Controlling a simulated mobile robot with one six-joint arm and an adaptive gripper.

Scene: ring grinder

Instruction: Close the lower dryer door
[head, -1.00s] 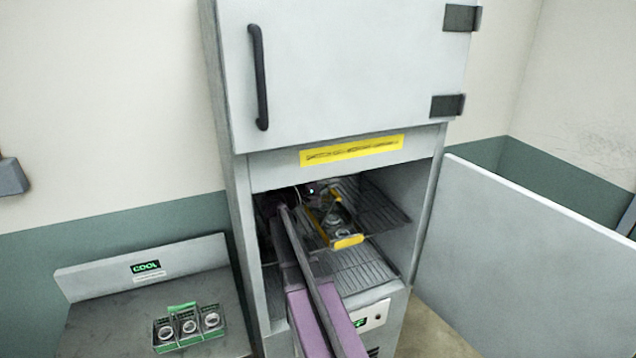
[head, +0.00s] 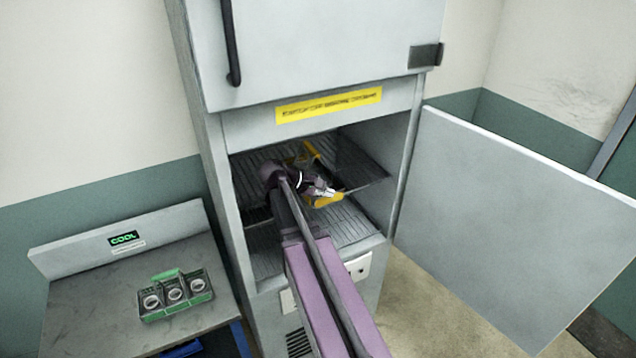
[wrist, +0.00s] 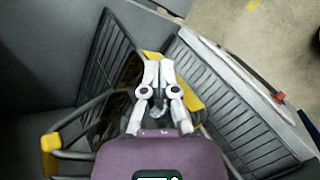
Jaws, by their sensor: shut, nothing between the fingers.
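The lower dryer door (head: 510,230) is a pale grey panel standing wide open to the right of the lower compartment. My arm reaches into that compartment in the head view. My gripper (head: 330,191) is inside it, in front of a yellow-handled carrier (head: 309,152) on the wire shelf, well apart from the door. In the wrist view, my gripper (wrist: 154,66) has its white fingers together with nothing held. The fingers overlap the carrier in that view, and I cannot tell if they touch it. The carrier's contents are mostly hidden.
The upper dryer door (head: 320,45) is shut. A wire shelf (head: 362,175) spans the lower compartment. At left, a green carrier (head: 175,296) with rings stands on the COOL table (head: 85,315). Bare floor (head: 420,300) shows below the open door.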

